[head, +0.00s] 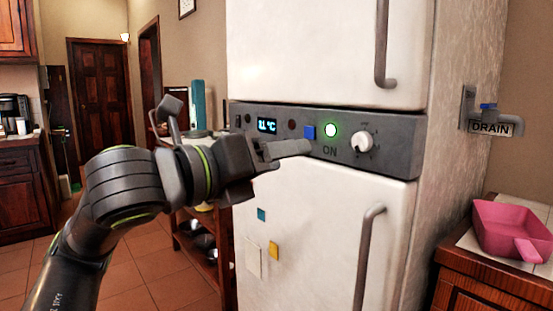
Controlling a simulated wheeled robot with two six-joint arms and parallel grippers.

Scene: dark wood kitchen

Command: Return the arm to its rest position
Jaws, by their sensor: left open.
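My left arm comes in from the lower left and reaches up to the fridge's control panel (395,150). My left gripper (283,150) is open and empty, in front of the panel, below the display and left of the blue button (309,132). I cannot tell whether a finger touches the panel. The green light (331,130) is lit above the word ON. The display (267,126) seems to read 11 °C. A white knob (361,141) sits to the right. My right gripper is not in view.
The white fridge (320,220) has handles on its upper door (382,50) and lower door (368,255). A pink dustpan-like tray (510,228) lies on the right counter. A wooden shelf (222,255) stands behind my arm. The floor at left is clear.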

